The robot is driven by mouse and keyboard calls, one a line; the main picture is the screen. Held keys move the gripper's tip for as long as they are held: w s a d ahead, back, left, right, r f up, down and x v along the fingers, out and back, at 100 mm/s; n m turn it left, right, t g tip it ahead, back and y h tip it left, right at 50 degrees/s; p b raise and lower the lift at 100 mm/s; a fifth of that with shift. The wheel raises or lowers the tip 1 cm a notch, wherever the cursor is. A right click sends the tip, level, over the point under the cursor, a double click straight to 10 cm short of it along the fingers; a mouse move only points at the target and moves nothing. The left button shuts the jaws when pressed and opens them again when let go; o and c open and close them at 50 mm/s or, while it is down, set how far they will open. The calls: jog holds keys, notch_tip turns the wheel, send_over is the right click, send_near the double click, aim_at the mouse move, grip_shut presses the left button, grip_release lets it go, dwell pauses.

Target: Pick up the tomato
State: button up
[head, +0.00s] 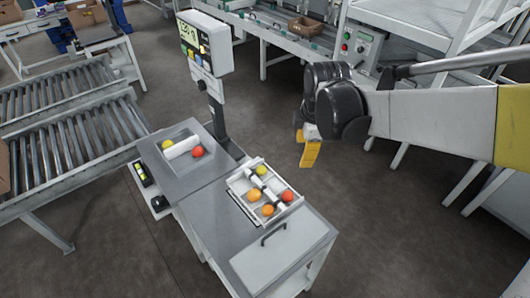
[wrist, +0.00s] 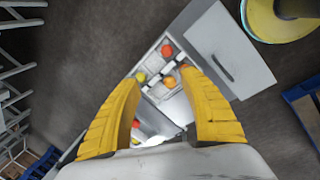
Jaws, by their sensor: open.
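Several tomatoes are in view; which one is meant I cannot tell. A white divided tray (head: 238,188) holds a yellow tomato (head: 261,170), two orange ones (head: 267,210) and a red one (head: 287,196). My gripper (head: 309,152) is in the air to the right of the tray and above it. In the wrist view my gripper (wrist: 161,82) is open and empty, with the tray's tomatoes beyond its fingertips.
The tray stands on a grey bench (head: 200,215) with a handled white panel (head: 270,258). A scale display on a post (head: 205,45) rises behind the plate. Roller conveyors (head: 75,140) run at the left; a white rack (head: 410,30) stands at the back right.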

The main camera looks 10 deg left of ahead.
jog(key=w+a+f+n+g, duration=0.1)
jog(key=w+a+f+n, duration=0.1)
jog(key=a+f+n, duration=0.45)
jog(key=n+g+h, duration=0.1)
jog(key=n, duration=0.5)
send_over(254, 191)
jog(key=f, duration=1.1)
jog(key=shift+s+p, duration=0.25)
jog(key=shift+p, duration=0.15)
notch_tip(254, 191, down, 6)
jog(key=shift+r+b, duration=0.15)
jog(key=shift+b, duration=0.9)
jog(key=f+b, duration=0.2)
jog(key=f, duration=0.3)
jog(key=shift+w+b, duration=0.25)
jog(key=shift+b, duration=0.15)
jog(key=shift+r, duration=0.1)
jog(key=c, duration=0.5)
